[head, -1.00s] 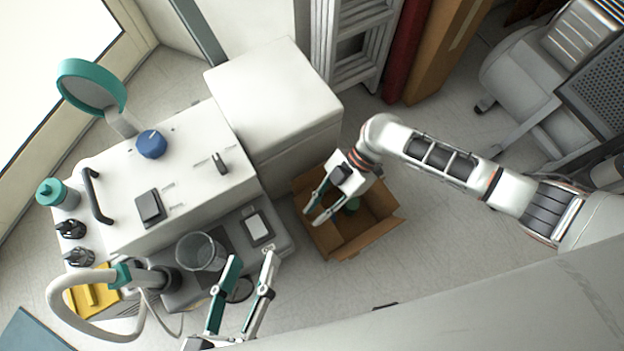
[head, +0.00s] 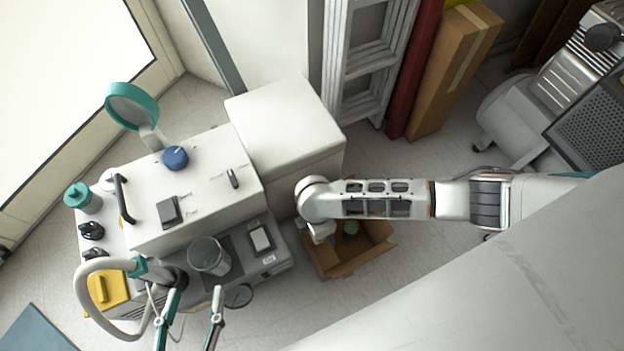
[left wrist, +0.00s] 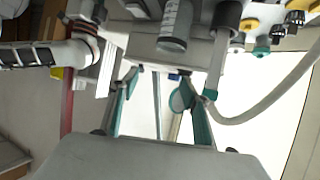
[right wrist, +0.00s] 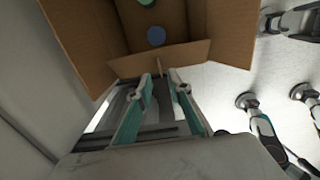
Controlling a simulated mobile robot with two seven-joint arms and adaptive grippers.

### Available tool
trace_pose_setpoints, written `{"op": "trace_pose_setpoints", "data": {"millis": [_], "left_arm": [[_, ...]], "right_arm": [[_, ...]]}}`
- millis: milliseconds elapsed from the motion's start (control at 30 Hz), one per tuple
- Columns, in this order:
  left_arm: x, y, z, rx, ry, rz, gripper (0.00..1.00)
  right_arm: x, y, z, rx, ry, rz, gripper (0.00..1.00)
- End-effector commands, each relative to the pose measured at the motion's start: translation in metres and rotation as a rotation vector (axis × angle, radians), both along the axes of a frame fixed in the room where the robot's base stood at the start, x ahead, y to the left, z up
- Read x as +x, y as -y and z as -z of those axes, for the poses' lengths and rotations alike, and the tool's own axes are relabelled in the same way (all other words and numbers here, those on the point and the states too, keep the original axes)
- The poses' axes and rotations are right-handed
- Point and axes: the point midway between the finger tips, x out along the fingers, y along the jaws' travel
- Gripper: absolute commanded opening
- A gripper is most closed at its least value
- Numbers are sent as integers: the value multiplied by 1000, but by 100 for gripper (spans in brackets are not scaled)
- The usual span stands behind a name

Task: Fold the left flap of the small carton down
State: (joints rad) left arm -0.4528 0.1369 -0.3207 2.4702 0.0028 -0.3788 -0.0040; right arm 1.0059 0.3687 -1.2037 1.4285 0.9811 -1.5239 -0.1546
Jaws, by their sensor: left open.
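The small open brown carton (head: 345,268) stands on the floor right of the white cabinet in the head view. A green item (head: 350,228) and a blue item (right wrist: 156,36) lie inside. In the right wrist view, flaps stand out to the left, right and near side; the near flap (right wrist: 150,66) is closest to my fingers. My right gripper (right wrist: 164,80) has its fingertips apart, just below that flap; contact cannot be told. In the head view, my right wrist covers the carton's left side and its fingers are hidden. My left gripper (head: 196,292) is open and empty, away from the carton.
The white cabinet (head: 285,115) and a compressor unit (head: 205,190) with a clear cup (head: 209,256) stand left of the carton. A ladder (head: 365,60), a red roll (head: 412,75) and a tall box (head: 455,70) are behind.

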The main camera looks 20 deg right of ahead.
Motion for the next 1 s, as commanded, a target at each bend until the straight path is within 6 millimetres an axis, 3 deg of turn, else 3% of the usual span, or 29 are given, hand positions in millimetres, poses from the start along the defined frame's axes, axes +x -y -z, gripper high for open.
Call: {"op": "trace_pose_setpoints", "data": {"millis": [33,100,300,667,733,1000], "left_arm": [[-2,3,6,-18,-13,-4,47],[0,6,2,-41,-5,-9,47],[-4,23,3,-152,-24,-36,47],[-2,26,-2,-185,-17,-46,47],[-2,26,-2,-185,-17,-46,47],[-2,26,-2,-183,-19,-45,47]], "right_arm": [[-9,0,19,-2,-17,-1,19],[-9,0,29,-1,-17,-1,19],[-5,0,45,0,-9,-2,19],[1,0,45,1,1,-1,19],[1,0,45,1,1,-1,1],[0,1,45,3,0,-1,0]]}}
